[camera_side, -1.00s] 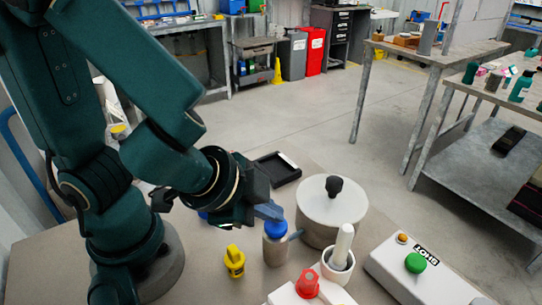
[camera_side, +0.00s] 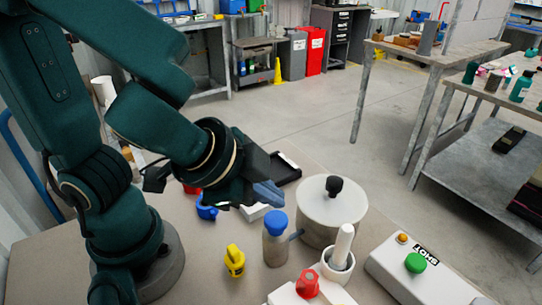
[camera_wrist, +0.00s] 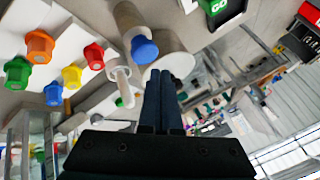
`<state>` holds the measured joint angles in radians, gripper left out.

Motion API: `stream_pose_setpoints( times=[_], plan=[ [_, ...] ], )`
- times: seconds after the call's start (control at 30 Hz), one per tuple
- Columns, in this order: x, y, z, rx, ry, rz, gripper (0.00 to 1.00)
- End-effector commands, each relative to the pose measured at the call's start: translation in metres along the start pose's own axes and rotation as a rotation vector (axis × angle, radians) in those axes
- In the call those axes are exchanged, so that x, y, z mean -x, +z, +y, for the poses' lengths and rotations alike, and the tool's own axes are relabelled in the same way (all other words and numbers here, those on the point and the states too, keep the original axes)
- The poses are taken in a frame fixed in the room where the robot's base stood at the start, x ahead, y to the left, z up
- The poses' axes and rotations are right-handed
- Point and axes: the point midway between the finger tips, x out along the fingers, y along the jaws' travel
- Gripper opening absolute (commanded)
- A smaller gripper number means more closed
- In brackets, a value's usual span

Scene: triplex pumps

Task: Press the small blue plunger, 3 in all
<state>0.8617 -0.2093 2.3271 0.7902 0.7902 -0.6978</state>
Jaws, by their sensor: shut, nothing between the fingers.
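The small blue plunger (camera_side: 276,218) is a round blue cap on top of a grey cylinder (camera_side: 275,247) with a short side spout. It stands upright in front of a large white-lidded pot. My gripper (camera_side: 270,193) is shut and empty, with its fingertips above the blue cap and apart from it in the side view. In the wrist view the blue cap (camera_wrist: 144,49) shows just beyond and left of my shut fingertips (camera_wrist: 161,76). Another blue part (camera_side: 206,208) lies partly hidden behind my wrist in the side view.
The white-lidded pot (camera_side: 327,205) with a black knob stands close behind the cylinder. A white cup with a pestle (camera_side: 340,257), a red knob (camera_side: 307,284), a yellow part (camera_side: 234,261) and a box with a green button (camera_side: 415,262) stand nearby. A black tray (camera_side: 287,168) lies behind.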

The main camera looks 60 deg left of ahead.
Motion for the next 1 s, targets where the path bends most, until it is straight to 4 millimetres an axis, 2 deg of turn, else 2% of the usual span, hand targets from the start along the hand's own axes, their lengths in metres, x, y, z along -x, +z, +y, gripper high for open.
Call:
stream_pose_setpoints(
  times=[0.43, 1.0],
  plan=[
    [0.032, -0.017, -0.017, 0.003, 0.002, 0.002, 0.00],
    [0.034, -0.017, -0.018, -0.001, 0.002, -0.002, 0.00]
  ],
)
